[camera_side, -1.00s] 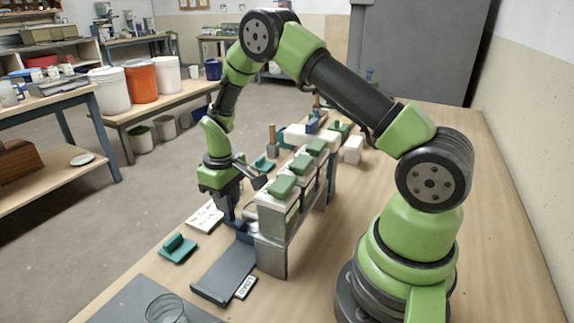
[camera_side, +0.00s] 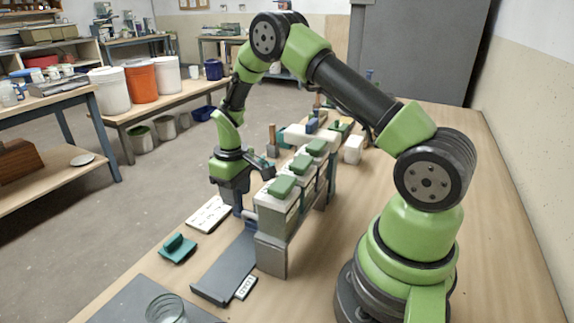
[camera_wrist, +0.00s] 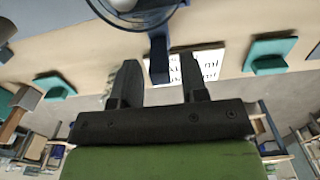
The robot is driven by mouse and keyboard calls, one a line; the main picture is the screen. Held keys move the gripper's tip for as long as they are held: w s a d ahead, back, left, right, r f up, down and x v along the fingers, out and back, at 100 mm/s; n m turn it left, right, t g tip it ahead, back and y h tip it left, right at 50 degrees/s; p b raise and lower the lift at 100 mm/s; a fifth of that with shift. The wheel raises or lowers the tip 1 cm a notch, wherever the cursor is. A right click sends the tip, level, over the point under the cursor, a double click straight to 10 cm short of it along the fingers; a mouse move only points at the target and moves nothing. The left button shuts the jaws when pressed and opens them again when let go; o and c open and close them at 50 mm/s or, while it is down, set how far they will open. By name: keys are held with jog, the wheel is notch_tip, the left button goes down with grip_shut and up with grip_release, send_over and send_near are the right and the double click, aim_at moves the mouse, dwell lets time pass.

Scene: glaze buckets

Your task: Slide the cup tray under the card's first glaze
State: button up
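My gripper (camera_side: 238,211) is low in front of the bucket rack. In the wrist view its two dark fingers (camera_wrist: 160,60) are apart, one on each side of the dark blue handle of the cup tray (camera_wrist: 159,62); gaps show beside the handle. Part of a clear round cup shows on the tray at the top edge. In the side view the tray is mostly hidden by my gripper and the rack. A white card (camera_side: 209,214) lies left of my gripper; its writing (camera_wrist: 208,66) is too small to read. Pale glaze buckets with green lids (camera_side: 283,187) stand in a row on the rack.
A grey track (camera_side: 225,270) with a LOAD label (camera_side: 245,287) runs along the rack's front. A green block with a grip (camera_side: 178,248) lies left of it. A clear glass (camera_side: 166,309) stands at the front.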

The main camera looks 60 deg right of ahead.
jog(key=shift+r, duration=3.55)
jog(key=s+a+r+m+t, duration=0.1)
jog(key=s+a+r+t, duration=0.15)
jog(key=r, duration=0.65)
jog(key=s+a+r+m+t+y, duration=0.1)
jog(key=s+a+r, duration=0.3)
jog(key=s, duration=0.5)
jog(key=s+a+r+m+t+y, duration=0.1)
jog(key=s+a+r+m+t, duration=0.1)
jog(key=s+a+r, duration=0.3)
jog(key=s+r+t, duration=0.1)
jog(key=s, duration=0.3)
jog(key=shift+s+t, duration=0.25)
jog(key=shift+t, duration=0.1)
